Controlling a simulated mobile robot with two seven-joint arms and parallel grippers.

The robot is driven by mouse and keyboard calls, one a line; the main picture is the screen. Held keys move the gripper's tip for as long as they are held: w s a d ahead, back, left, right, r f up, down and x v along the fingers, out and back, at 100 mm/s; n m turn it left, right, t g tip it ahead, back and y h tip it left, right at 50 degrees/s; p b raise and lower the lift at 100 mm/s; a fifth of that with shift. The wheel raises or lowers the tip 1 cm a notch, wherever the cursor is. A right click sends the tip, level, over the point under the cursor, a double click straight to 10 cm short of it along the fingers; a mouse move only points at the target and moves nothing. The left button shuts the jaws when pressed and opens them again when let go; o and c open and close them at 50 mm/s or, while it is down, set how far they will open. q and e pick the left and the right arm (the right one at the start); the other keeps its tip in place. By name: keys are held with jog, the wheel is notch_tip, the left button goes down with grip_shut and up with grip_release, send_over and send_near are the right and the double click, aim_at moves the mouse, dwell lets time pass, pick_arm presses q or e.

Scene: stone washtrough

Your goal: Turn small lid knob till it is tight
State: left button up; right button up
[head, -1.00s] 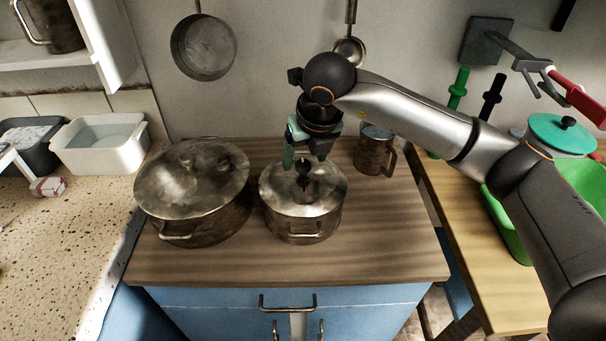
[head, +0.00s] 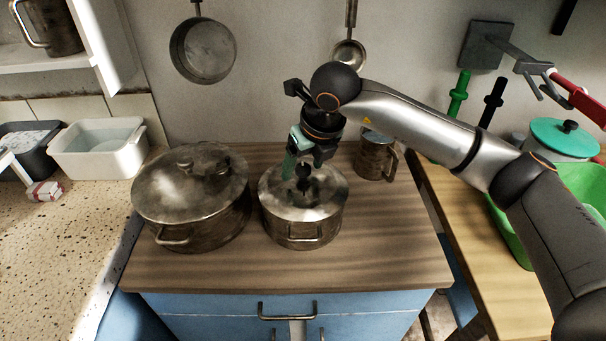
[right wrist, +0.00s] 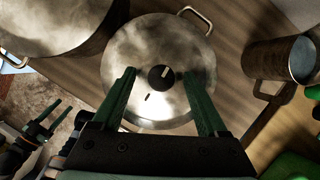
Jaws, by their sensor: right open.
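The small pot (head: 318,224) stands on the wooden top with its lid (head: 322,201) on. The dark lid knob (head: 303,186) is partly hidden by my right gripper (head: 304,163) in the head view. In the right wrist view the round black knob (right wrist: 161,77) has a pale line pointing up and slightly right; a short dark mark is on the lid below. My right gripper (right wrist: 160,78) is open, with a green finger on each side of the knob and gaps to both. My left gripper (right wrist: 55,122) shows at the lower left, its fingers apart and empty.
A larger lidded pot (head: 190,215) stands close on the left. A metal mug (head: 374,158) stands behind right. A pan (head: 203,50) and a ladle (head: 349,53) hang on the wall. The front of the wooden top is clear.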

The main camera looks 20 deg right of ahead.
jog(key=n+y, duration=0.1)
jog(key=n, duration=0.2)
jog(key=shift+d+n, duration=0.1)
jog(key=shift+n, duration=0.2)
jog(key=shift+n+g+y, duration=0.5)
jog(key=shift+n, duration=0.7)
jog(key=c, duration=1)
jog(key=m+h+b, duration=0.1)
jog(key=m, duration=0.2)
jog(key=shift+f+t, duration=0.1)
jog(key=shift+t, duration=0.2)
jog(key=m+h, duration=0.1)
jog(key=m, duration=0.1)
jog(key=m+b, duration=0.1)
jog(key=m, duration=0.1)
jog(key=shift+m+t+h, duration=0.3)
jog(key=shift+h, duration=0.1)
jog(key=m+h+b, duration=0.1)
jog(key=m, duration=0.2)
jog(key=shift+m+h, duration=0.3)
jog(key=shift+m, duration=0.1)
jog(key=m, duration=0.2)
jog(key=m+g+h, duration=0.1)
jog(key=m, duration=0.1)
jog(key=shift+m+h, duration=0.3)
jog(key=o, duration=1)
